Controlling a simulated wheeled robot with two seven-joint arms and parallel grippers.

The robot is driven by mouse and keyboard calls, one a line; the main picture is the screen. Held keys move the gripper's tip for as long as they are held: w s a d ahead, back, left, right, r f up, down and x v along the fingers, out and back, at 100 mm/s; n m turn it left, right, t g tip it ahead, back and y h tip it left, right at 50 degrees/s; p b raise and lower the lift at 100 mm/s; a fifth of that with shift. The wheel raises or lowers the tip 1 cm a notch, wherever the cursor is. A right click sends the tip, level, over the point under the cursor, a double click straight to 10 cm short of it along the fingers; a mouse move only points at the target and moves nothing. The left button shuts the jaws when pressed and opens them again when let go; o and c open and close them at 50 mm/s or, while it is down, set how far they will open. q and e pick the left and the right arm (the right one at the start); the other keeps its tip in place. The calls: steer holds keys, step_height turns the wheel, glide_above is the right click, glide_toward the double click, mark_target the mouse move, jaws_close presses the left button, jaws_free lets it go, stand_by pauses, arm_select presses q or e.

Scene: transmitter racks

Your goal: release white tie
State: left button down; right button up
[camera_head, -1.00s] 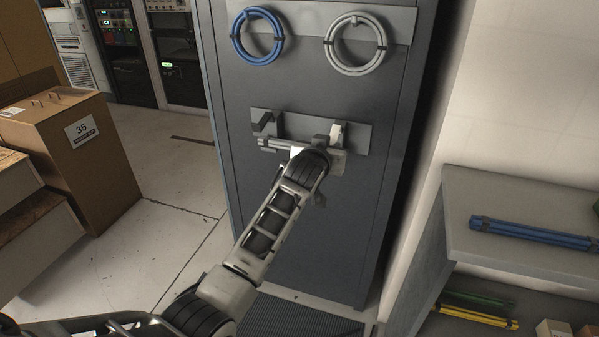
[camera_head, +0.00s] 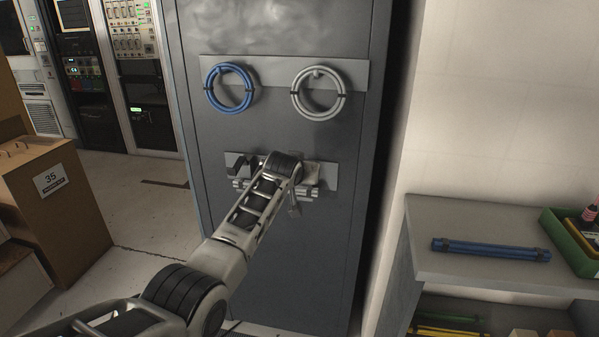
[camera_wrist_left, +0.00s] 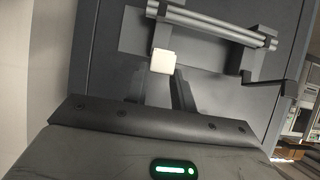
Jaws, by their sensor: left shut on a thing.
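A small white block, which I take to be the white tie (camera_wrist_left: 163,61), sits between the fingertips of my left gripper (camera_wrist_left: 162,76) in the left wrist view. The gripper is shut on it, close to the bracket plate (camera_head: 328,172) on the grey cabinet. A bundle of pale rods (camera_wrist_left: 215,23) lies across the bracket's hooks just beyond the white tie; its left end (camera_head: 240,186) shows in the head view. There, my left arm hides the white tie and most of the fingers. My right gripper is in neither view.
A blue cable ring (camera_head: 229,107) and a grey one (camera_head: 341,98) hang above the bracket. A shelf (camera_head: 470,275) at the right bears a blue rod bundle (camera_head: 490,250) and a green bin (camera_head: 569,243). A cardboard box (camera_head: 75,215) stands left, with open floor between it and the cabinet.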

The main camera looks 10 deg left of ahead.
arm_select(q)
steer(key=shift+w+r, duration=0.2)
steer(key=shift+r, duration=0.45)
steer(key=c, duration=1.2)
jaws_free()
steer(key=shift+o, duration=0.2)
steer(key=shift+w+f, duration=0.1)
steer(key=shift+f, duration=0.25)
steer(key=v, duration=1.6)
steer(key=shift+f, duration=0.1)
